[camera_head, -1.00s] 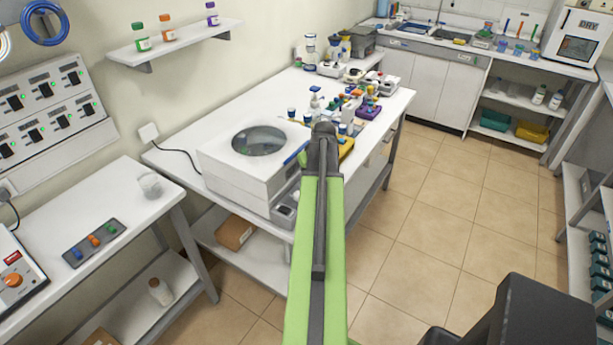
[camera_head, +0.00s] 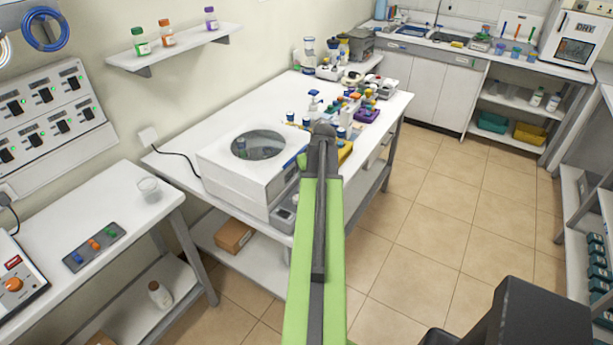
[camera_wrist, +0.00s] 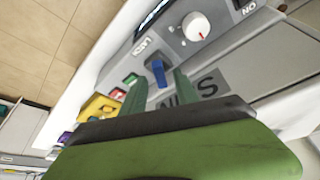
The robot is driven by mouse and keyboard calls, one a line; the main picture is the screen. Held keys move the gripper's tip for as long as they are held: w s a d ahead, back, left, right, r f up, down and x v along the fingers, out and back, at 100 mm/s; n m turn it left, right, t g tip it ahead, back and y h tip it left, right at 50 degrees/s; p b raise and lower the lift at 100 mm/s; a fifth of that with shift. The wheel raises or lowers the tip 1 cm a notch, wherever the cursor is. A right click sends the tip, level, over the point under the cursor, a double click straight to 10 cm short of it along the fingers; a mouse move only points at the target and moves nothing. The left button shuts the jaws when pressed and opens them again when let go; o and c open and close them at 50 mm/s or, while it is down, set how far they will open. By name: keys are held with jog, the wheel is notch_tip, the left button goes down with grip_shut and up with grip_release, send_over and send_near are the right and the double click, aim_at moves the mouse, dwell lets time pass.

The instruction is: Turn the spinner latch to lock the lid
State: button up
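The spinner (camera_head: 235,180) is a white box on the long bench, with a round dark window (camera_head: 258,145) in its lid; the lid looks closed. In the wrist view the blue latch lever (camera_wrist: 157,71) stands out from the spinner's grey front panel, beside a small label. My gripper (camera_wrist: 160,88) is open, with one dark green finger on each side of the lever. I cannot tell whether either finger touches it. In the head view my arm hides most of the gripper and the latch.
A white dial (camera_wrist: 196,27) sits close to the lever, with green and red buttons (camera_wrist: 118,93) on its other side. A yellow rack (camera_head: 345,152) and several bottles stand on the bench beyond the spinner. The tiled floor (camera_head: 430,220) to the right is clear.

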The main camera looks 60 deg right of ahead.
jog(key=p+v, duration=1.4)
jog(key=v, duration=0.2)
jog(key=shift+r, duration=0.25)
